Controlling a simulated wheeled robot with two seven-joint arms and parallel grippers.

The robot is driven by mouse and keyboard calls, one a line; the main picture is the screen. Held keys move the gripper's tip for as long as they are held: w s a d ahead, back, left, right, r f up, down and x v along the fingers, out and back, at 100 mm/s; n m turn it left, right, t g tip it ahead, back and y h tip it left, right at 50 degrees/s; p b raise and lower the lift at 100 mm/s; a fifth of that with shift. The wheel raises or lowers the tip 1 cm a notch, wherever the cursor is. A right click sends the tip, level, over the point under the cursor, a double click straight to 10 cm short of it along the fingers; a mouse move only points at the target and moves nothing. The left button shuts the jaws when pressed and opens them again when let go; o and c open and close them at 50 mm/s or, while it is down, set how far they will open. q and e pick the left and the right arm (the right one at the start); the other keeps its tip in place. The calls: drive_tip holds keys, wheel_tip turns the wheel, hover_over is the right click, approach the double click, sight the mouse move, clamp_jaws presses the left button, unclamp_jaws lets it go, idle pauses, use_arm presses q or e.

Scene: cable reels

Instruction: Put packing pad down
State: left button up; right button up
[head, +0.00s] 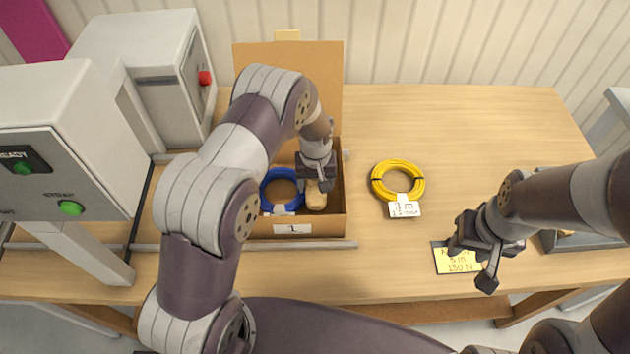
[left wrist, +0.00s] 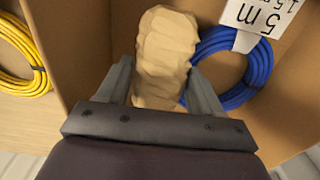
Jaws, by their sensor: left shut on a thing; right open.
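The packing pad (head: 316,196) is a tan, crumpled lump inside the cardboard box (head: 340,218). In the left wrist view the pad (left wrist: 166,50) stands between the two fingers of my left gripper (left wrist: 162,88). In the head view my left gripper (head: 318,182) reaches down into the box and is shut on the pad. A blue cable coil (head: 268,190) lies in the box to the left of the pad; it shows beside the pad in the left wrist view (left wrist: 258,70). Whether the pad touches the box floor cannot be told. My right gripper (head: 472,262) is open and empty above a yellow card (head: 450,260).
A yellow cable coil (head: 397,180) with a white tag lies right of the box. The box's flap (head: 300,58) stands up at the back. A white machine (head: 60,130) with green buttons stands at left. A grey tray (head: 575,242) sits at right. Table behind the yellow coil is clear.

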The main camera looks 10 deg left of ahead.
sight(315, 182)
use_arm(q)
drive_tip(key=shift+f+b, duration=0.3)
drive_tip(key=shift+f, duration=0.15)
drive_tip(key=o, duration=1)
drive_tip(key=shift+r, duration=0.15)
drive_tip(key=shift+w+r+p, duration=0.1)
drive_tip(key=shift+r+p, duration=0.25)
drive_tip(key=shift+r, duration=0.15)
wheel_tip(315, 182, up, 11)
drive_tip(key=b, duration=0.3)
drive_tip(key=s+a+r+m, duration=0.1)
drive_tip(key=s, duration=0.5)
drive_tip(key=s+a+r+m+t, duration=0.1)
drive_tip(key=s+a+r, duration=0.1)
drive_tip(key=s, duration=0.5)
drive_tip(key=s+a+r+m, duration=0.1)
drive_tip(key=s+r, duration=0.1)
drive_tip(key=s, duration=0.4)
drive_tip(key=shift+s+a+r, duration=0.1)
drive_tip(key=shift+s+a, duration=0.05)
